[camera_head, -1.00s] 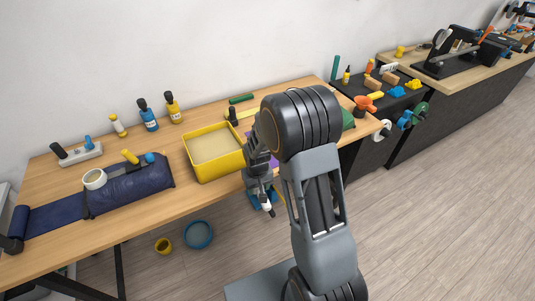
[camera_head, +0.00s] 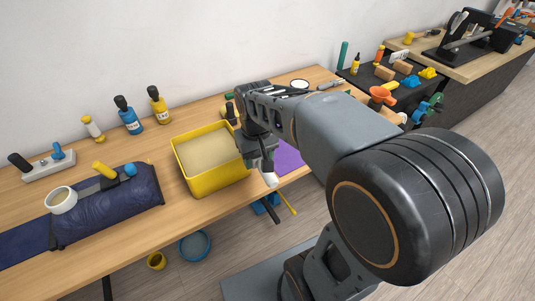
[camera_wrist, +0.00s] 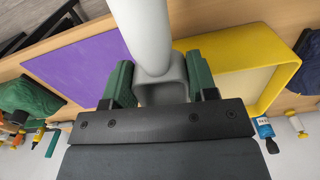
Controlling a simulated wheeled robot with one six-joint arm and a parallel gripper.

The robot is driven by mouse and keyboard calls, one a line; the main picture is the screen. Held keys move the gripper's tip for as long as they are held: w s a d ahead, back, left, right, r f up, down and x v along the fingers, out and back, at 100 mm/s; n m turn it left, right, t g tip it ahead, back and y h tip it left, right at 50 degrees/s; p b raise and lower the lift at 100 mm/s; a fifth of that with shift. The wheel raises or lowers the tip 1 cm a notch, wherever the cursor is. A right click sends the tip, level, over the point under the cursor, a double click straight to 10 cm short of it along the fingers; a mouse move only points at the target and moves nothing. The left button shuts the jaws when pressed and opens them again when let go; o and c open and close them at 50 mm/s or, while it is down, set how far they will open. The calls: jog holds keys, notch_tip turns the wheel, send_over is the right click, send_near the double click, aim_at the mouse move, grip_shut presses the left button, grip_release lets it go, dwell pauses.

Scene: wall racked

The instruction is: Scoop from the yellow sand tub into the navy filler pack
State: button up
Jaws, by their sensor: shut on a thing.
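The yellow tub (camera_head: 206,187) holds pale sand (camera_head: 208,156) and stands on the wooden bench. Its rim also shows at the right in the wrist view (camera_wrist: 272,50). The navy pack (camera_head: 112,215) lies on the bench at the left, with a white ring-shaped piece (camera_head: 61,200) on its left part. My gripper (camera_wrist: 160,85) is just right of the tub in the head view, with its green fingers shut on a pale grey tool (camera_wrist: 142,28). A white end of this tool (camera_head: 270,180) shows below the gripper. The tool's far end is out of the wrist view.
A purple mat (camera_head: 290,157) lies right of the gripper. Yellow (camera_head: 157,105) and blue (camera_head: 128,117) bottles stand behind the tub. A yellow cylinder (camera_head: 104,170) and a blue knob (camera_head: 131,170) are at the pack. A blue bowl (camera_head: 195,245) is on the floor.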

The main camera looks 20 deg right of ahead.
jog(key=shift+r, duration=0.15)
jog(key=shift+d, duration=0.2)
jog(key=w+d+f, duration=0.2)
jog(key=w+f, duration=0.1)
jog(key=w+d+f+p, duration=0.1)
jog(key=w+d+f, duration=0.1)
jog(key=w+d, duration=0.1)
jog(key=w+d+f, duration=0.3)
jog(key=shift+w+d+f, duration=0.15)
jog(key=shift+w+f, duration=0.15)
jog(key=shift+w+d+f, duration=0.2)
jog(key=shift+f, duration=0.15)
jog(key=shift+w+d+f+p, duration=0.1)
jog(key=shift+w+f+p, duration=0.1)
jog(key=shift+f, duration=0.35)
jog(key=shift+w+d+f+p, duration=0.1)
jog(key=shift+f+p, duration=0.1)
jog(key=shift+f, duration=0.95)
